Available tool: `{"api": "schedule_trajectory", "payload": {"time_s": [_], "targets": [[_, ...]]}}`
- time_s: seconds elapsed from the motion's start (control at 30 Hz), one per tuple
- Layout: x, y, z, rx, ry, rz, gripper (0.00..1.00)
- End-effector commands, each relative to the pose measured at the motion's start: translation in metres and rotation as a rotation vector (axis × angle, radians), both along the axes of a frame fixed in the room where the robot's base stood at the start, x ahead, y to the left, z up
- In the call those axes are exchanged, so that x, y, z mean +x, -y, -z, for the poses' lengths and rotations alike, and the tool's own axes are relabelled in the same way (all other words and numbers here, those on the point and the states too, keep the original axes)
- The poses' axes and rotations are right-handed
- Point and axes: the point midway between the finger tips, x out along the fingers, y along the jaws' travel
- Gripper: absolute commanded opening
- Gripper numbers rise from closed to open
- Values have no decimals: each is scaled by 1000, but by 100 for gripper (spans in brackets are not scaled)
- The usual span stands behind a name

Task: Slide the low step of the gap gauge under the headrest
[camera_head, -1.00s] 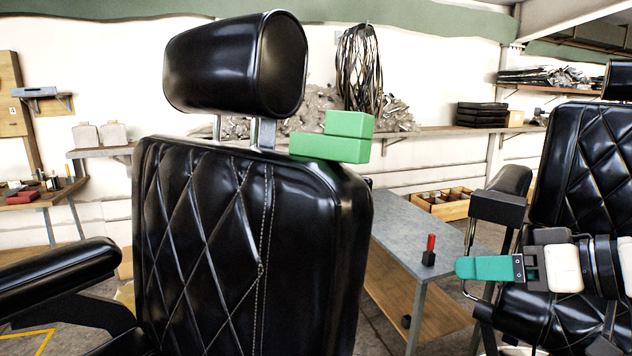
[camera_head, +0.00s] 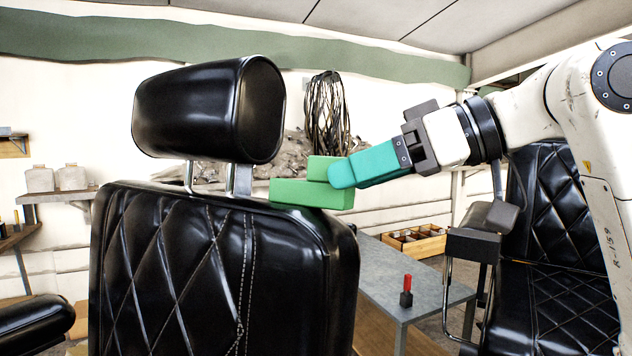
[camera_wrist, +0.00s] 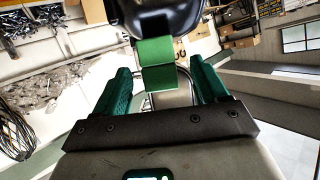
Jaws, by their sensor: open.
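The green gap gauge (camera_head: 311,193) lies on top of the black backrest (camera_head: 215,265), at its right shoulder. Its low step points left toward the headrest posts, and its tall step is at the right. The black padded headrest (camera_head: 208,108) stands above on two metal posts, with a gap below it. The low step is right of the headrest. My gripper (camera_head: 342,173) is open, its teal fingers at the tall end of the gauge. In the wrist view, the gauge (camera_wrist: 157,52) shows between the fingertips of my gripper (camera_wrist: 160,68); contact cannot be told.
A grey table (camera_head: 425,290) with a small red-and-black object (camera_head: 406,290) stands at the lower right. A second black chair (camera_head: 545,235) is behind my arm.

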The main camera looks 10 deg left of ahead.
Motion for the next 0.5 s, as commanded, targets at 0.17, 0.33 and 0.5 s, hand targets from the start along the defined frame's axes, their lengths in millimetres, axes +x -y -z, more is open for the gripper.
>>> {"api": "schedule_trajectory", "payload": {"time_s": [0.17,0.33,0.5], "targets": [[4,-16,4,0,-1,-1,72],[10,-39,9,-1,-3,-1,72],[14,-55,18,0,-2,1,72]]}}
